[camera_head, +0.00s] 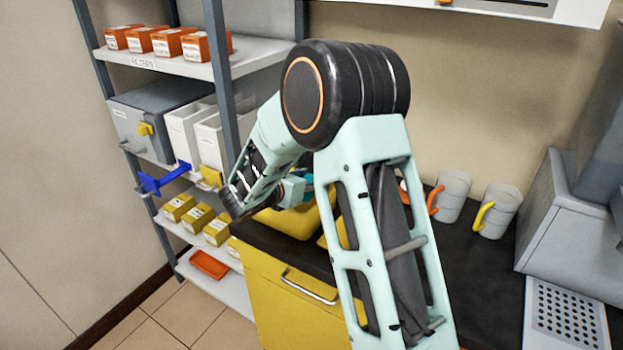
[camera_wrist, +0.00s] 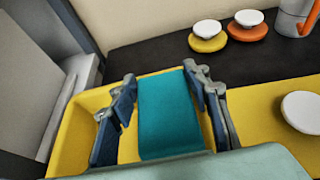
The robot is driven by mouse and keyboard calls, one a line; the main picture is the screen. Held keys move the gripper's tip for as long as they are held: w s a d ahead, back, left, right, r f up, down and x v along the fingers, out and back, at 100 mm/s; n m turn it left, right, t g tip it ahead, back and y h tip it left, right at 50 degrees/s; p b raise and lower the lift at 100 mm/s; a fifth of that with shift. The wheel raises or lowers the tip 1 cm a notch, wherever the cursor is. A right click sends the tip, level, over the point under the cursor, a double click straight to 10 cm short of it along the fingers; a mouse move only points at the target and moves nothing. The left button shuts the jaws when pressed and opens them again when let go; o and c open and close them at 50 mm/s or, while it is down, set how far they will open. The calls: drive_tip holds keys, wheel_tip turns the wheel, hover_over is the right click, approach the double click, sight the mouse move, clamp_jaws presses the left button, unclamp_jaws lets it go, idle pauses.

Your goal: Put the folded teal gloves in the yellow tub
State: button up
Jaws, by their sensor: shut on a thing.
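The folded teal gloves (camera_wrist: 168,115) are a flat teal bundle between the two fingers of my gripper (camera_wrist: 160,82) in the wrist view. The gripper is shut on them. Both fingers and the gloves show within the outline of the yellow tub (camera_wrist: 72,128), whose walls show left of and behind them. I cannot tell whether the gloves touch the tub's floor. In the head view the tub (camera_head: 291,222) stands on the dark counter, and a small teal patch of the gloves (camera_head: 308,184) shows. My arm hides most of the gripper there.
A yellow surface with a white knob (camera_wrist: 302,111) lies right of the tub. Yellow (camera_wrist: 208,40) and orange (camera_wrist: 247,30) pieces with white tops sit behind. Two jugs (camera_head: 453,198) (camera_head: 496,212) stand on the counter's right. A shelf rack (camera_head: 222,75) stands left.

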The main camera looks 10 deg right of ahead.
drive_tip(key=shift+f, duration=0.1)
drive_tip(key=shift+f+b, duration=0.4)
drive_tip(key=shift+b, duration=0.1)
drive_tip(key=shift+f, duration=0.15)
drive_tip(key=o, duration=0.7)
drive_tip(key=shift+o, duration=0.2)
drive_tip(key=shift+r+p, duration=0.3)
drive_tip(key=shift+r, duration=0.15)
drive_tip(key=v, duration=1.2)
